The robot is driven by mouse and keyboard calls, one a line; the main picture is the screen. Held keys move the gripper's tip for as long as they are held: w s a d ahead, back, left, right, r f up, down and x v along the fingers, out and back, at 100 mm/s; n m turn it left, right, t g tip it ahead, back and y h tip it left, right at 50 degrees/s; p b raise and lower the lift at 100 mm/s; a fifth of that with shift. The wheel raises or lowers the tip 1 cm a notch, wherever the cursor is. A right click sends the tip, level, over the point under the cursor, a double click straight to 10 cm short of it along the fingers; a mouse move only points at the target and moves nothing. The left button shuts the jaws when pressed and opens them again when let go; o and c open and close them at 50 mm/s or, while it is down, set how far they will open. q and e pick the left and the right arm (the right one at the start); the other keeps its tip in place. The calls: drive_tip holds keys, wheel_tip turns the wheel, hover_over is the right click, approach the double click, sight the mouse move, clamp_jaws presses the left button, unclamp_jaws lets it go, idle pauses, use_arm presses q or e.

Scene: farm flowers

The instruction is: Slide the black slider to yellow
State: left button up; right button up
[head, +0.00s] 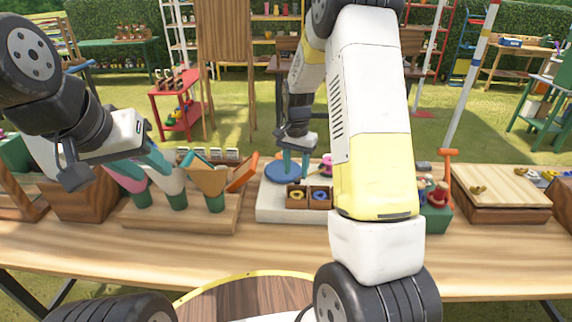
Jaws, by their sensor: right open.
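I cannot make out the black slider or a yellow mark for it; my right arm covers part of the table. My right gripper (296,166) points down, its two teal fingers a little apart, over or beside a blue disc (281,173) on a white base (270,207). I cannot tell whether the fingers touch the disc. My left gripper (144,166) is at the left, near the pink and white cones, with its teal fingers apart. It appears empty.
A wooden stand (187,218) holds several cones in green cups. Small wooden boxes (309,196) with coloured rings sit on the white base. A wooden box (500,190) with a lid is at the right. The table's front strip (190,258) is clear.

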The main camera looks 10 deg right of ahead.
sight(296, 180)
wheel_tip(296, 180, up, 5)
drive_tip(key=shift+f, duration=0.15)
drive_tip(key=s+a+r+n+t+y, duration=0.1)
drive_tip(key=s+a+r+n+t, duration=0.15)
drive_tip(key=s+r, duration=0.9)
drive_tip(key=s+a+r+n+t+y, duration=0.1)
drive_tip(key=s+r+n+t, duration=0.2)
drive_tip(key=s, duration=1.1)
wheel_tip(296, 180, up, 4)
drive_tip(key=shift+s+n+t, duration=0.25)
drive_tip(key=shift+n+t, duration=0.1)
drive_tip(key=shift+n, duration=0.9)
